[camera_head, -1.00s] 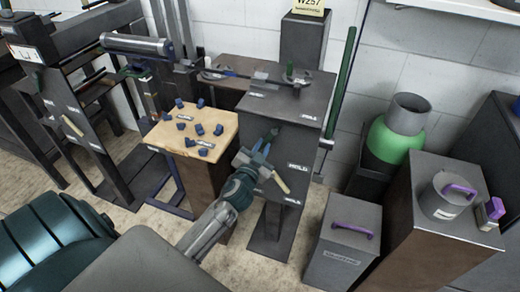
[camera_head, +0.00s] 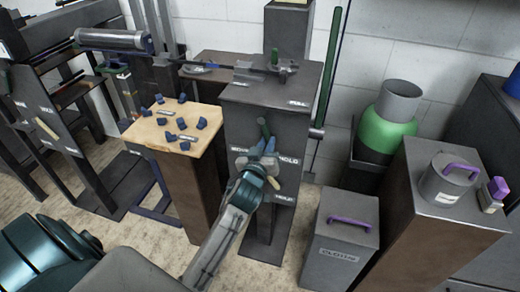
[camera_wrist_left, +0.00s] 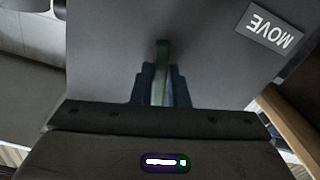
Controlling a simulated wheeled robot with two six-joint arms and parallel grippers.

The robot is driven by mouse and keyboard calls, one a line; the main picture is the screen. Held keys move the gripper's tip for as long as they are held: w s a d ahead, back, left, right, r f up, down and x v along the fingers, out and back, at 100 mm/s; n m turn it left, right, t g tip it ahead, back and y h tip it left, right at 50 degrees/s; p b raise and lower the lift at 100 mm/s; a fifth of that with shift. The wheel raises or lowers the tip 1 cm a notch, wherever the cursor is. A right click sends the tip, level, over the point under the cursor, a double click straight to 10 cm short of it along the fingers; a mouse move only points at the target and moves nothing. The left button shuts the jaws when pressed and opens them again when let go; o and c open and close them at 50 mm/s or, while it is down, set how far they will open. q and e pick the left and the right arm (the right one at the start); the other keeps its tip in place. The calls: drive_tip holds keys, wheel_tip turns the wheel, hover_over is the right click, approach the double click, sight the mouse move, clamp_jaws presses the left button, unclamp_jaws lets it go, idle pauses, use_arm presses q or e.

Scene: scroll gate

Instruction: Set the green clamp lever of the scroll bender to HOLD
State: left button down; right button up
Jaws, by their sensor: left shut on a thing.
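The scroll bender is a dark grey cabinet (camera_head: 240,120) with a front panel in the head view. Its green clamp lever (camera_head: 264,127) sticks up from the panel above my left gripper. A MOVE label (camera_head: 238,151) is to its left and a HOLD label (camera_head: 289,159) to its right. My left gripper (camera_head: 265,147) is shut on the lever, hiding its lower part. In the left wrist view the green lever (camera_wrist_left: 162,62) stands between the blue fingers, and the MOVE label (camera_wrist_left: 268,28) is at upper right. My right gripper is not in view.
A cream handle (camera_head: 274,182) and another HOLD label (camera_head: 284,198) are low on the same panel, close to my gripper. A wooden-topped stand (camera_head: 150,135) with several blue pieces is at left. A grey box (camera_head: 345,207) with a purple handle stands at right.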

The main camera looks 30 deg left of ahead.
use_arm(q)
drive_tip(key=d+n, duration=0.1)
drive_tip(key=n+b, duration=0.1)
drive_tip(key=n, duration=0.1)
drive_tip(key=shift+w+d+r, duration=0.2)
drive_tip(key=shift+d+r, duration=0.15)
drive_tip(key=shift+d, duration=0.05)
drive_tip(key=shift+d+r+n+b, duration=0.2)
drive_tip(key=shift+d+n+b, duration=0.1)
drive_tip(key=shift+n, duration=0.3)
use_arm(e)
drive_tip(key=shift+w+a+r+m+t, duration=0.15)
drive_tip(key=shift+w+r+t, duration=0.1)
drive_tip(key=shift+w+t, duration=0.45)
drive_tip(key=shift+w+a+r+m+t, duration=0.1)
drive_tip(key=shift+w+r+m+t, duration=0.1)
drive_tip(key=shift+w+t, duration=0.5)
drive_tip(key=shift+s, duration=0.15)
use_arm(q)
drive_tip(key=c, duration=1.4)
unclamp_jaws()
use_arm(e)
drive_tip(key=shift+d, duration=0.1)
